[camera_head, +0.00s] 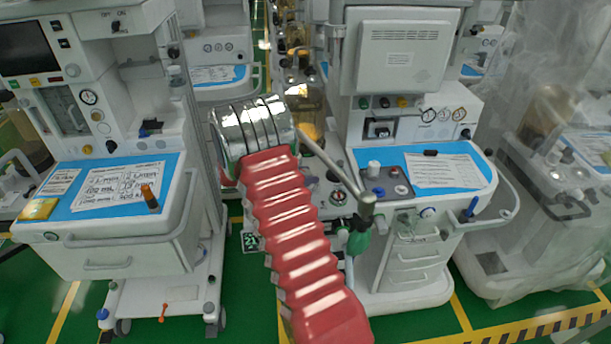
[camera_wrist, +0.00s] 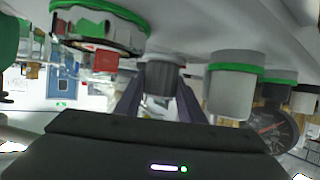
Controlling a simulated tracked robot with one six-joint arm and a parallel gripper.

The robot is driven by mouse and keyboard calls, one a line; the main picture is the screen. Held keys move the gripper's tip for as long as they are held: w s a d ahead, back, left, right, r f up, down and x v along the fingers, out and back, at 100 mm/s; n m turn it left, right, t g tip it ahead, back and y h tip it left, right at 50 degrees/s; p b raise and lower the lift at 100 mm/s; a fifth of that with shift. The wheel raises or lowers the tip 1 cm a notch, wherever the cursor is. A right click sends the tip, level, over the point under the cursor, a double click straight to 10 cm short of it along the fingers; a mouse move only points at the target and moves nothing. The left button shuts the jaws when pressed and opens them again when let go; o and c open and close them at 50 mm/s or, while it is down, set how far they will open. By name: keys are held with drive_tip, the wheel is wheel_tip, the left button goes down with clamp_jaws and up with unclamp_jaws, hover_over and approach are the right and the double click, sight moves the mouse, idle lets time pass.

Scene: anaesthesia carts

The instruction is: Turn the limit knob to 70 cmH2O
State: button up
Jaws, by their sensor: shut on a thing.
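In the wrist view my gripper (camera_wrist: 159,88) is shut on a dark grey ribbed knob (camera_wrist: 160,76), with one dark finger on either side of it. The knob sticks out from a pale panel. I cannot read any label or scale, so the knob's setting cannot be told. In the head view my red-sleeved arm reaches up the middle; the gripper and the held knob are hidden behind it.
In the wrist view, a grey knob with a green ring (camera_wrist: 235,90) stands close right of the held one, and a larger green-and-white part (camera_wrist: 100,25) is at left. A round gauge (camera_wrist: 272,130) is lower right. Carts (camera_head: 120,220) flank my arm in the head view.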

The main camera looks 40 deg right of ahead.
drive_tip(key=shift+s+d, duration=0.15)
drive_tip(key=shift+s, duration=0.05)
drive_tip(key=o, duration=1)
drive_tip(key=shift+w, duration=0.1)
drive_tip(key=shift+o, duration=0.2)
drive_tip(key=shift+w+a+r, duration=0.1)
drive_tip(key=shift+w+a, duration=0.05)
drive_tip(key=shift+a, duration=0.05)
drive_tip(key=shift+w+a+r, duration=0.1)
drive_tip(key=shift+a+r, duration=0.15)
drive_tip(key=shift+a, duration=0.25)
drive_tip(key=v, duration=0.5)
drive_tip(key=shift+w+a, duration=0.15)
drive_tip(key=shift+a, duration=0.1)
drive_tip(key=shift+a+r, duration=0.2)
drive_tip(key=shift+a, duration=0.4)
